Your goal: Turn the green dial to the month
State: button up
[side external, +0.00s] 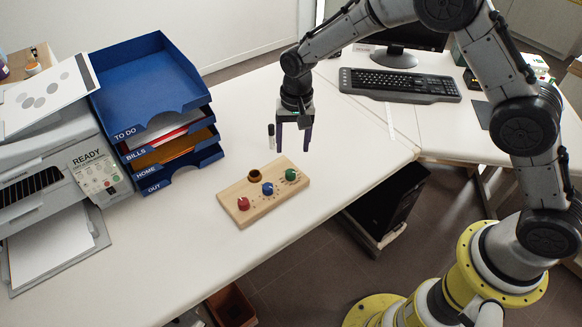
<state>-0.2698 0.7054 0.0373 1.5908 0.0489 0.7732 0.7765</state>
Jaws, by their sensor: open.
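A light wooden board (262,207) lies on the white desk and carries a row of three dials. The green dial (291,175) is at its right end, with small markings around it too small to read. A blue dial (267,188) is in the middle and a red dial (243,203) at the left end. My gripper (294,150) hangs above the desk, pointing down, just behind and above the green dial. Its two dark fingers are apart with nothing between them. It appears clear of the board.
A small brown round cup (255,176) is at the board's back edge. A dark marker (271,137) stands upright left of my gripper. A blue letter tray stack (155,85) and a printer (98,172) are at left. A keyboard (398,84) lies at the back right.

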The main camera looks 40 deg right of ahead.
aim_at(291, 172)
jog(key=f, duration=0.9)
jog(key=shift+w+a+f, duration=0.15)
jog(key=shift+a+f, duration=0.05)
grip_shut()
